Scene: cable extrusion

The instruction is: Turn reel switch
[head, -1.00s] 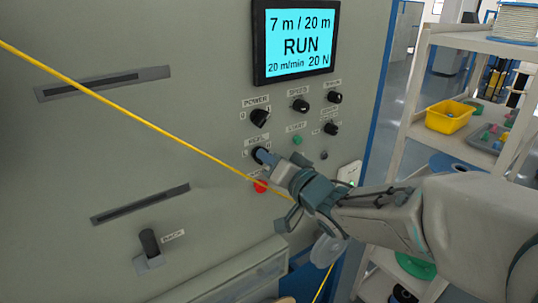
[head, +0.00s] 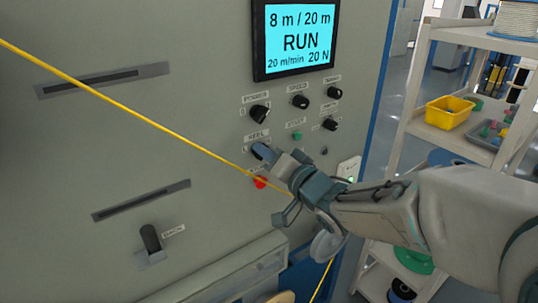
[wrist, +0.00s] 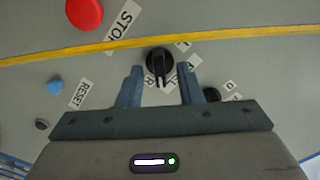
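The reel switch (wrist: 160,62) is a round black knob with a pointer on the grey machine panel, beside a label partly hidden by my fingers. In the wrist view its pointer faces down toward my palm. My gripper (wrist: 161,78) is open, with one blue finger on each side of the knob and a visible gap to each. In the head view my gripper (head: 267,154) is at the panel below the power knob (head: 260,114), and its fingers mostly hide the reel switch. The screen (head: 295,38) reads 8 m / 20 m, RUN, 20 m/min, 20 N.
A taut yellow cable (head: 130,110) runs diagonally in front of the panel, close to my gripper. A red stop button (wrist: 84,14) and a blue reset button (wrist: 55,87) are nearby. More knobs (head: 300,102) sit above right. A shelf with a yellow bin (head: 449,112) stands right.

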